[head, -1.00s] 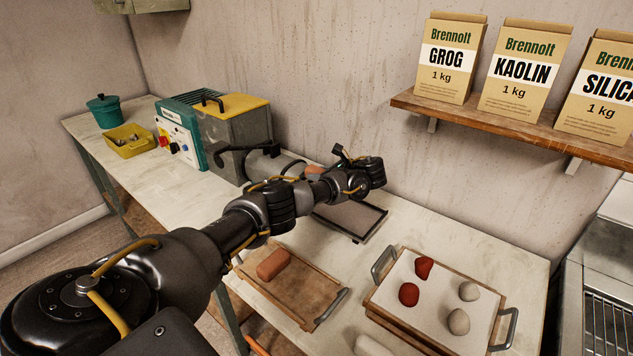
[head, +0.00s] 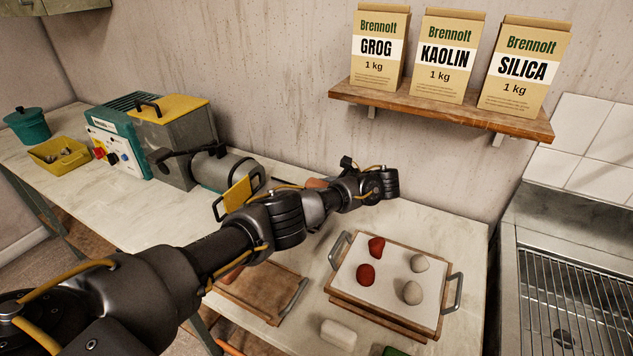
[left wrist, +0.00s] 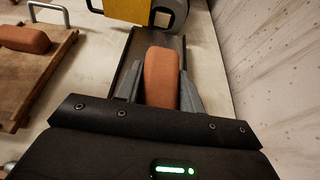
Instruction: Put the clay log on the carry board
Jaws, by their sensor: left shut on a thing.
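My left gripper (left wrist: 160,84) is shut on a terracotta clay log (left wrist: 162,66), with one finger on each side. In the head view part of this log (head: 316,183) shows behind my left arm, and the fingers are hidden. The log is over or on a dark tray (left wrist: 160,44); I cannot tell whether it touches. The wooden carry board (head: 262,290) with metal handles lies at the front of the bench, partly behind my arm. Another terracotta log (left wrist: 25,38) lies on this board in the left wrist view. My right gripper is not in view.
A second board (head: 376,262) with white sheet and handles holds red and grey clay lumps. A white block (head: 338,333) lies in front. The clay machine (head: 170,135) stands at the back left, with a yellow panel (head: 240,194) nearby. The wall is close behind my gripper.

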